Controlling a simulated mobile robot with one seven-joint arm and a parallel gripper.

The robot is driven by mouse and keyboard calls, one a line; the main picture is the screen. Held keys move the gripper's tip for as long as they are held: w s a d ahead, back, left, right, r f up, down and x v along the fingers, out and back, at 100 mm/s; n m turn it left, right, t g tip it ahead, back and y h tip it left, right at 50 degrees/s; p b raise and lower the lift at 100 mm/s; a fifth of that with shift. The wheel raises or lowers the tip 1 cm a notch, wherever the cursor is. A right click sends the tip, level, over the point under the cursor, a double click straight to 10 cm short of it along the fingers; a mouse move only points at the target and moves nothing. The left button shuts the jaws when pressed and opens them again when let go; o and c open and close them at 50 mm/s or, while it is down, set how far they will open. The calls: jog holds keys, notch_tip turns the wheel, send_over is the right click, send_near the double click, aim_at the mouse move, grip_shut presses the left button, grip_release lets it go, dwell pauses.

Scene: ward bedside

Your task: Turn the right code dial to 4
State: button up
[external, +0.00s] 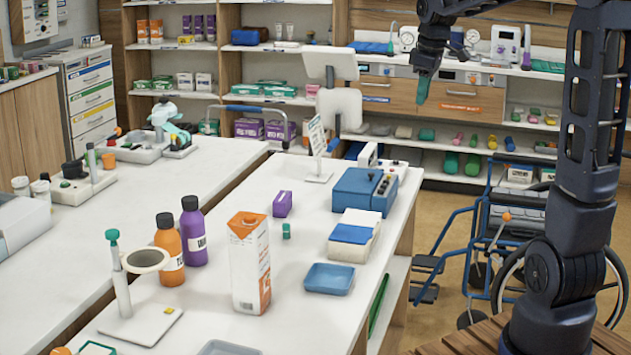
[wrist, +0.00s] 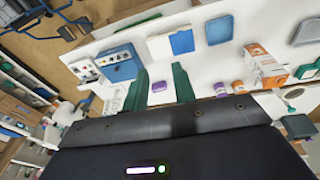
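A blue box (external: 357,190) stands near the right edge of the white table. Several small dark dials sit in a row on its right side (external: 383,185); their settings are too small to read. In the wrist view the box (wrist: 120,66) is left of centre, tilted by the camera angle. My gripper (external: 424,90) hangs in the air past the table's right edge, above and well apart from the box. In the wrist view its two green fingers (wrist: 160,88) are spread with nothing held between them.
A white box with a blue top (external: 352,236) and a blue tray (external: 330,278) stand in front of the blue box. A purple carton (external: 283,204), bottles (external: 193,232) and an orange-white carton (external: 250,265) stand left. A wheelchair (external: 510,235) is at right.

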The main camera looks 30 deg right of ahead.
jog(key=w+d+f+n, duration=0.2)
jog(key=w+d+f, duration=0.1)
jog(key=w, duration=0.7)
jog(key=n+g+y, duration=0.2)
jog(key=n+y, duration=0.2)
jog(key=n, duration=0.4)
send_over(389, 184)
jog(key=d, duration=0.4)
notch_tip(389, 184, down, 22)
jog(key=x, duration=0.9)
jog(key=shift+w+f, duration=0.4)
jog(key=shift+f, duration=0.05)
grip_shut()
